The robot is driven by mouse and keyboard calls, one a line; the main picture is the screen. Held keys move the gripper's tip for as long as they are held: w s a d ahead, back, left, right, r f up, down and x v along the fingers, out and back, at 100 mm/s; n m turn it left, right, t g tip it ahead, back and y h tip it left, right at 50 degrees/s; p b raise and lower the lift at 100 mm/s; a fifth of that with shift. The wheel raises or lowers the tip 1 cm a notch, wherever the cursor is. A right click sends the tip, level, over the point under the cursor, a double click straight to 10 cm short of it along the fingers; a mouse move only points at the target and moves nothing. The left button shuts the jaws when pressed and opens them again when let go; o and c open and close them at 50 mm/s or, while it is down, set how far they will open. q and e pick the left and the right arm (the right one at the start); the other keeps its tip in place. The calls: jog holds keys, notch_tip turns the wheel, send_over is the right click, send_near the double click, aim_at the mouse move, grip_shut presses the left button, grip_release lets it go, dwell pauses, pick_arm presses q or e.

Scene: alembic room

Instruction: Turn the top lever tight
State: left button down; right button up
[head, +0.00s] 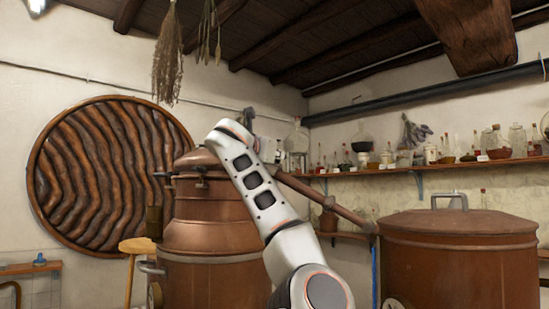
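The copper alembic pot (215,225) stands left of the middle, with a domed copper lid (197,158) on top. A dark bar with a small clamp, which looks like a lever (185,174), lies across the front left of the lid's rim. One white arm of mine, seemingly the right, rises from the bottom middle and bends in front of the pot's right side. Its gripper is hidden behind the arm, so its state and any contact with the lever do not show. My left gripper is out of view.
A copper pipe (325,200) slopes from the pot toward a wide copper vat (460,260) at right. A wall shelf (440,167) holds several bottles. A wooden stool (135,246) stands left of the pot. A round carved wooden panel (100,175) is on the wall.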

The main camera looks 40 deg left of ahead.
aim_at(285, 158)
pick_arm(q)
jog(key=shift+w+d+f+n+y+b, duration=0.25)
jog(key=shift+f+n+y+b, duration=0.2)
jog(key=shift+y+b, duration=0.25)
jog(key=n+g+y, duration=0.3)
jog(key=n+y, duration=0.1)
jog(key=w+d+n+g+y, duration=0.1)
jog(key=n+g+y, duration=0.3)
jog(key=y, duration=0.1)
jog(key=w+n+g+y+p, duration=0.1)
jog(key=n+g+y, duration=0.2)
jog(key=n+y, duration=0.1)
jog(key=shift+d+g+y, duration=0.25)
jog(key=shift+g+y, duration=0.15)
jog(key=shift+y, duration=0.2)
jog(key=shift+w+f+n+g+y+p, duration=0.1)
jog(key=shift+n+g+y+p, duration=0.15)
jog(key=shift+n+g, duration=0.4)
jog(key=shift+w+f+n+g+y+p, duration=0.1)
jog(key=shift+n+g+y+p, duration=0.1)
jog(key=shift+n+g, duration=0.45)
pick_arm(e)
jog(key=shift+s, duration=0.1)
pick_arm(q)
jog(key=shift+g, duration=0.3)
pick_arm(e)
jog(key=shift+w+r, duration=0.2)
jog(key=shift+r, duration=0.05)
